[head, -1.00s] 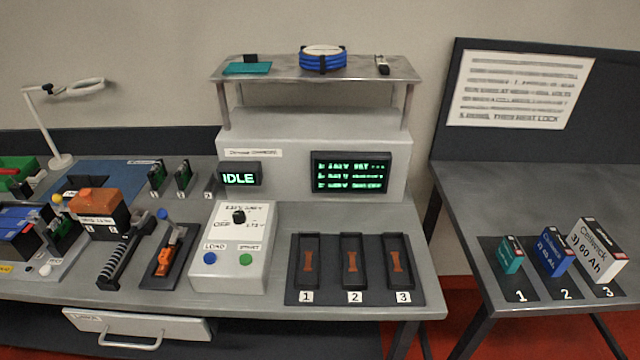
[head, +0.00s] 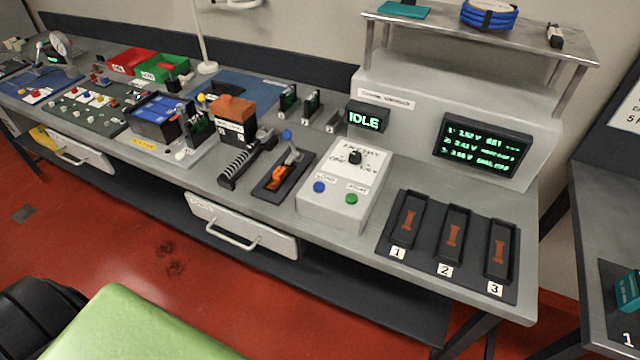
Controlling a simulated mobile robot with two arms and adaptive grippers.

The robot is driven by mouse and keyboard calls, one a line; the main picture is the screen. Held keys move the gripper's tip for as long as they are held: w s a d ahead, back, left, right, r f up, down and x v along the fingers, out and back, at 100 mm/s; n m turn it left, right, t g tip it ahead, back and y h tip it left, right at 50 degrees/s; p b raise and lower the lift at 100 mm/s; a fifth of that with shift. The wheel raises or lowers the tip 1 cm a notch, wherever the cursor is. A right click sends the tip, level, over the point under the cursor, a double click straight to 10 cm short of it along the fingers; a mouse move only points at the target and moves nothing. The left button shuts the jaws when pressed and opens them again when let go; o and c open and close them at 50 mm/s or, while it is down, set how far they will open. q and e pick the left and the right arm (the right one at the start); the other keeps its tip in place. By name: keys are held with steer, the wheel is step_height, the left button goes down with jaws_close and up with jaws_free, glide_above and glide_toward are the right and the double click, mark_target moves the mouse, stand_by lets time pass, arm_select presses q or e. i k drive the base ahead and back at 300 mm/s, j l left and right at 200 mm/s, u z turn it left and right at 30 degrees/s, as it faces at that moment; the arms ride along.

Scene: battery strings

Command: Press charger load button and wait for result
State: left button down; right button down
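The charger control box (head: 341,190) stands on the bench, with a black selector knob (head: 355,158) on top. Its blue button (head: 319,187), under the LOAD label, is at the left, and a green button (head: 351,198) is to its right. Behind it, a small display (head: 367,117) reads IDLE in green. A larger screen (head: 484,145) on the charger housing (head: 420,92) shows three lines of green text, partly legible. Three slots in a dark tray (head: 388,243), labelled 1, 2 and 3, hold no batteries.
A lever fixture (head: 283,172), an orange-topped unit (head: 234,115) and a blue battery pack (head: 158,112) stand left of the box. A drawer (head: 243,226) is below the bench front. A second table (head: 610,170) is at the right.

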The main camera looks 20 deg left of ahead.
mark_target(319, 187)
steer(key=i+l, duration=0.2)
steer(key=l, duration=0.2)
steer(key=l+u, duration=0.1)
steer(key=u, duration=1.6)
steer(key=i+l, duration=0.05)
steer(key=l, duration=0.05)
